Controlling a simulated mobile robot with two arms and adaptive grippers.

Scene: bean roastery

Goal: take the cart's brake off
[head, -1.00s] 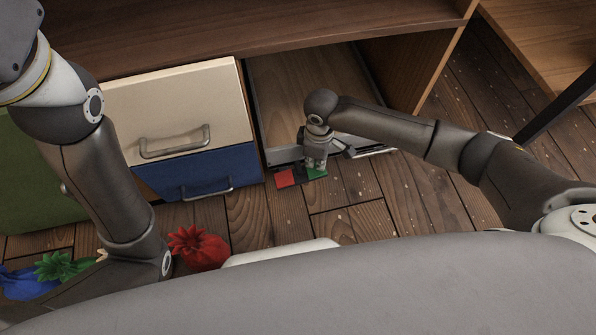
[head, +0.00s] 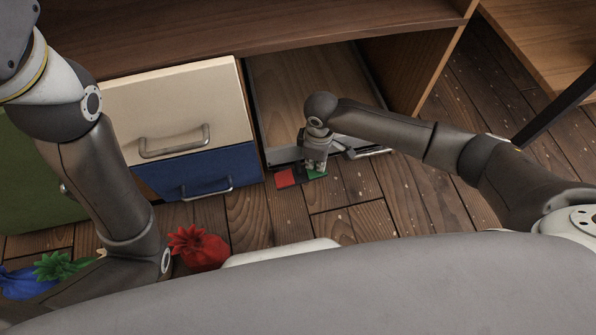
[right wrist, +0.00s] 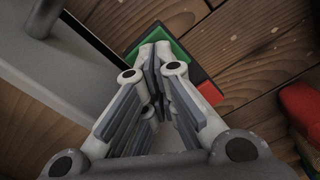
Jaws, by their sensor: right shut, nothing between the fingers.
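The cart (head: 290,85) is a low wooden deck with a grey metal front edge, standing in the bay under the counter. At its front, near the floor, is the brake's dark plate with a red pad (head: 285,178) on the left and a green pad (head: 322,173) on the right. My right gripper (head: 315,170) is shut and empty, pointing down at the green pad. In the right wrist view its fingertips (right wrist: 153,58) overlap the green pad (right wrist: 170,45); I cannot tell whether they press it. The red pad (right wrist: 210,92) is clear. My left gripper is out of view.
A cream drawer (head: 185,110) and a blue drawer (head: 200,172) stand left of the bay. A red sack (head: 200,248), a green sack (head: 62,266) and a blue sack (head: 25,283) lie in front. Floor right of the pads is clear.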

